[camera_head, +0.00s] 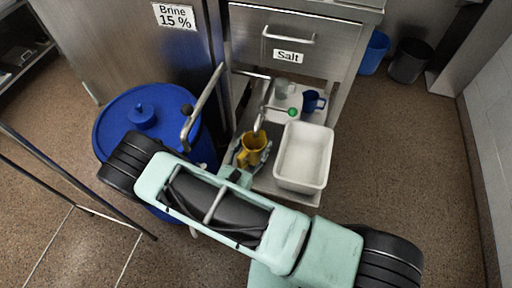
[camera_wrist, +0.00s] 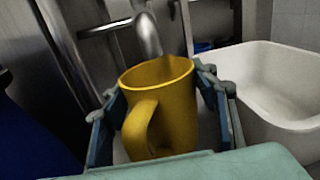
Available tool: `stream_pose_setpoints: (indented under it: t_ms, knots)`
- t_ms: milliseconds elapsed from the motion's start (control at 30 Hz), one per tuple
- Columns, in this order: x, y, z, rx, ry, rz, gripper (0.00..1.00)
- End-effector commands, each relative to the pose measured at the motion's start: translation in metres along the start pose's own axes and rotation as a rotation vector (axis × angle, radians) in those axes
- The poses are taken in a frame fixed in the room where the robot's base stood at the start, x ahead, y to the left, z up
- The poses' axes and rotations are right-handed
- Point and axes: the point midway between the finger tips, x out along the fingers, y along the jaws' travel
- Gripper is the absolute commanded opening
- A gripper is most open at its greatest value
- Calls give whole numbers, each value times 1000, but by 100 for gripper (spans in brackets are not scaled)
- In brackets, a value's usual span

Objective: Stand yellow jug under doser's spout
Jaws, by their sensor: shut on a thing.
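The yellow jug (camera_head: 254,148) is in the middle of the head view, in front of the steel cabinet. In the wrist view the yellow jug (camera_wrist: 176,104) is upright between the fingers, its handle toward the camera. My gripper (camera_wrist: 166,112) is shut on it, one finger on each side. The doser's metal spout (camera_wrist: 148,36) comes down just behind and above the jug's rim, left of centre.
A white tub (camera_head: 304,156) stands directly right of the jug. A blue mug (camera_head: 314,101) and a grey mug (camera_head: 282,88) stand behind. A blue barrel (camera_head: 112,112) is at left. A salt drawer (camera_head: 290,42) is above.

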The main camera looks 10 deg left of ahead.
Motion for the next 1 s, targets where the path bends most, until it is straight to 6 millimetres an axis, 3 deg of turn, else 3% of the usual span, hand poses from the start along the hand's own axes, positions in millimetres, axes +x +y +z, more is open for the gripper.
stream_pose_setpoints:
  t_ms: [167, 433, 833, 867, 1000]
  knots:
    - [13, 0, -2, 0, -1, 0, 30]
    - [13, 1, -35, -1, 0, 0, 30]
    - [13, 2, -40, 0, -1, 0, 30]
    - [13, 2, -39, 0, 0, 0, 56]
    - [13, 2, -38, 0, 0, 0, 72]
